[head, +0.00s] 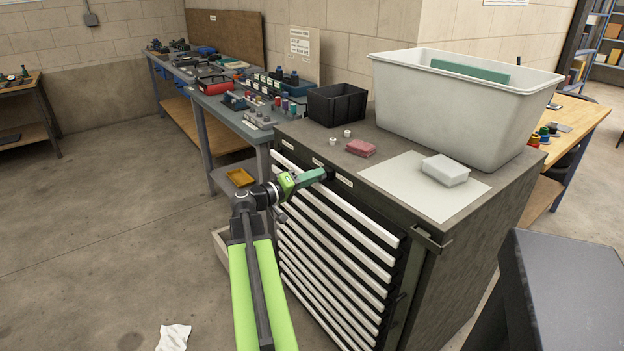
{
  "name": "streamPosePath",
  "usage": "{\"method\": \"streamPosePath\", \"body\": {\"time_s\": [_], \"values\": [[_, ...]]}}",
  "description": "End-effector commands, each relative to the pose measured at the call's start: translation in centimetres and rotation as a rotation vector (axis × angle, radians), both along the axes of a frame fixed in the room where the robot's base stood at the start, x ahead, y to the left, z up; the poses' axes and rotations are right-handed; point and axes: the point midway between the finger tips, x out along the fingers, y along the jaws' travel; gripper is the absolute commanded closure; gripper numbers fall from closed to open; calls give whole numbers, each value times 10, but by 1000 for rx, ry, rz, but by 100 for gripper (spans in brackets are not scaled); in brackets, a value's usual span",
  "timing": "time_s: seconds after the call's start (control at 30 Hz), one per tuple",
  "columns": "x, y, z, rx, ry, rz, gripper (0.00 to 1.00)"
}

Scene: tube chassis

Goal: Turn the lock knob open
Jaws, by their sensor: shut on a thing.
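The lock knob (331,173) is a small dark piece on the top front strip of the grey drawer cabinet (385,212). My gripper (321,176), at the end of my green arm, reaches the cabinet front from the left and is shut on the knob. The gripper hides most of the knob, so its turn angle cannot be told. The cabinet's drawers, with long white handle strips (335,238), look closed.
A workbench (228,115) stands behind. Floor is open at left, with a white cloth (173,337).

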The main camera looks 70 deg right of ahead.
Motion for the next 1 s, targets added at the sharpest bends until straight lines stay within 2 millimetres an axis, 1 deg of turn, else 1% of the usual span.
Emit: {"method": "streamPosePath", "body": {"time_s": [0.2, 0.5, 0.73, 1.0], "values": [[1, -2, 0, 100, 161, 4, 100], [1, -2, -1, 204, 324, 3, 100], [1, -2, -1, 245, 388, 3, 100], [1, -2, -1, 259, 410, 2, 100]]}}
